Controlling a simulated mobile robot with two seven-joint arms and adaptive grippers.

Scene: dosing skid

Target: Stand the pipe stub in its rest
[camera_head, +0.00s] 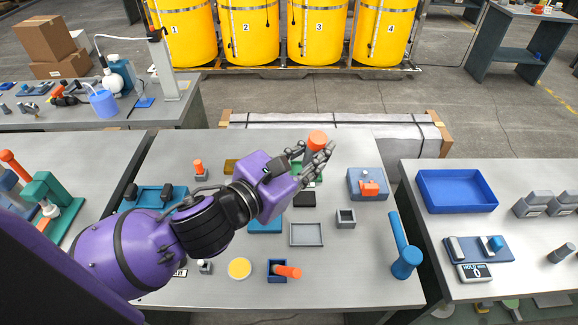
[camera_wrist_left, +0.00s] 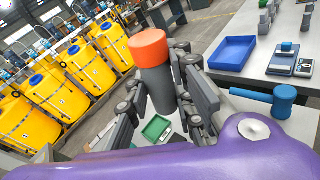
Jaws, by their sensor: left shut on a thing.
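The pipe stub looks like the dark grey cylinder with an orange top (camera_head: 317,138); it stands nearly upright in the left wrist view (camera_wrist_left: 150,50). My left gripper (camera_head: 311,160) is shut on its grey body, with the orange end above the fingers. The stub is over the far middle part of the central table. A small grey block with a square opening (camera_head: 345,217) stands on the table, nearer and to the right; it may be the rest, but I cannot tell. My right gripper is not in view.
A shallow grey tray (camera_head: 306,242) and a blue holder with an orange-handled item (camera_head: 277,274) lie nearer. A blue mallet-like tool (camera_head: 404,255) is at the right edge. A grey-blue fixture (camera_head: 367,184) stands back right. A green tray (camera_wrist_left: 156,128) shows below the stub.

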